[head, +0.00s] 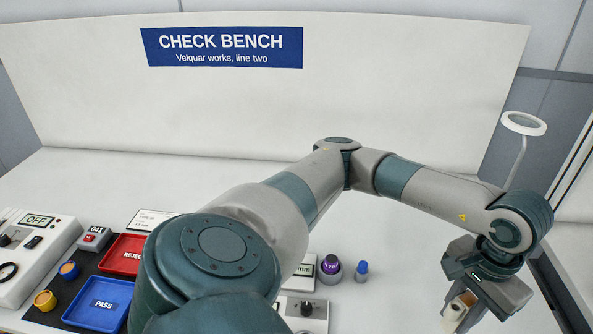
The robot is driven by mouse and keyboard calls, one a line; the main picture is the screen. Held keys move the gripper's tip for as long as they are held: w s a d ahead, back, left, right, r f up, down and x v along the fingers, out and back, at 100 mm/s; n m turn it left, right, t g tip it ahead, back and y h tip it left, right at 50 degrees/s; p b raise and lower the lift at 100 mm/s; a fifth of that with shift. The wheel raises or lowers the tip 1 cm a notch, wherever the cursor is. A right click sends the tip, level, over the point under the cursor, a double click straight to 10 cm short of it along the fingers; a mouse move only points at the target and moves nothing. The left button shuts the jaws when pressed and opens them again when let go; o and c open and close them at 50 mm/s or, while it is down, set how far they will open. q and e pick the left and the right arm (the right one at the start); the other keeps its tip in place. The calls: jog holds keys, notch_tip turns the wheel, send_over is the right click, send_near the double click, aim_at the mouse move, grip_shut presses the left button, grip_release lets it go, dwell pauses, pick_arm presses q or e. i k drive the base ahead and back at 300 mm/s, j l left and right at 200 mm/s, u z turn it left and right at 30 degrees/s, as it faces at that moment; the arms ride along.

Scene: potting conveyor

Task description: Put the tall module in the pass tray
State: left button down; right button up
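My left gripper (468,306) is at the lower right, at the end of the arm that crosses the view. Its fingers are closed around a pale cream and tan piece (456,312), which looks like the tall module; the fingers hide part of it. I cannot tell how far it is above the bench. The blue pass tray (103,305), marked PASS, lies at the lower left, far from this gripper. Nothing shows in its visible part. My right gripper is not in view.
The red reject tray (122,255) is behind the pass tray, partly hidden by my arm. Orange-topped pieces (46,300), a tester marked OFF (38,238), a purple-topped part (330,266), a blue-capped part (361,270) and a knobbed box (307,309) stand about. A lamp (524,124) is at right.

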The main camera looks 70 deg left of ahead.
aim_at(104, 305)
jog(key=k+l, duration=0.1)
jog(key=k, duration=0.9)
jog(key=u, duration=2.05)
